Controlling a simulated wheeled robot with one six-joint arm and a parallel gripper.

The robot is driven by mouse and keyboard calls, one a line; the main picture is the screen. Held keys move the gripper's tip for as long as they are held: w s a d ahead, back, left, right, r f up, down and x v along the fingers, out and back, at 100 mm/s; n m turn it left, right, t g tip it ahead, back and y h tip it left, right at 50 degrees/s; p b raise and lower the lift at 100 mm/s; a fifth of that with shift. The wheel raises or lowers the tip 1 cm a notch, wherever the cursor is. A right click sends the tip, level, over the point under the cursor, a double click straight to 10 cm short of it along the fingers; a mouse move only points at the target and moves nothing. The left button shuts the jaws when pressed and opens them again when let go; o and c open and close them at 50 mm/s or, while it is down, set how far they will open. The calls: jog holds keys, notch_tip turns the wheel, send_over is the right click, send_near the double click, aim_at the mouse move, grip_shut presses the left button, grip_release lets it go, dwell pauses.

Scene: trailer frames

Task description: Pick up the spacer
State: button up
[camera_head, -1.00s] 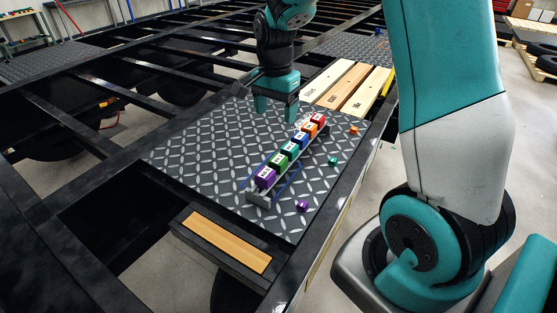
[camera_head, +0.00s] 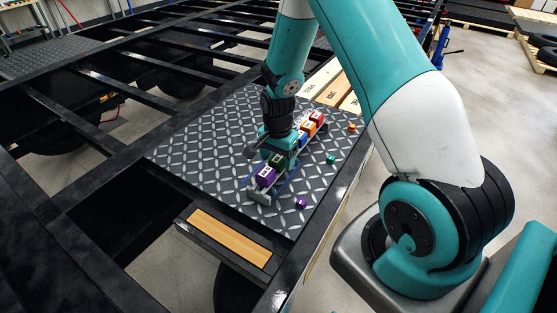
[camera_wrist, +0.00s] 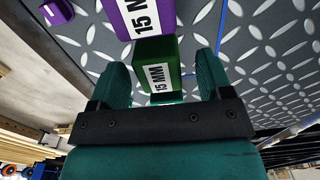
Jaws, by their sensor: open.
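A row of coloured spacer blocks stands in a grey rack (camera_head: 257,196) on the tread plate. The purple block (camera_head: 265,176) is at the near end, with a green block (camera_head: 276,160) behind it. Blue (camera_head: 302,139), orange (camera_head: 309,129) and red (camera_head: 317,117) blocks show beyond my gripper (camera_head: 283,150), which hides the middle of the row. In the wrist view the green block (camera_wrist: 157,62), labelled 15 MM, lies between my open fingers, with gaps at its sides. The purple block (camera_wrist: 146,18), also marked 15, is just past the fingertips.
Small loose pieces lie right of the rack: purple (camera_head: 301,203), teal (camera_head: 331,160) and orange (camera_head: 352,127). Blue lines flank the rack. The tread plate (camera_head: 200,150) left of it is clear. Labelled wooden boards (camera_head: 325,80) lie behind, and dark frame beams surround the plate.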

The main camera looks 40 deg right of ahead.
jog(key=shift+f, duration=0.3)
jog(key=c, duration=1)
jog(key=shift+r, duration=0.1)
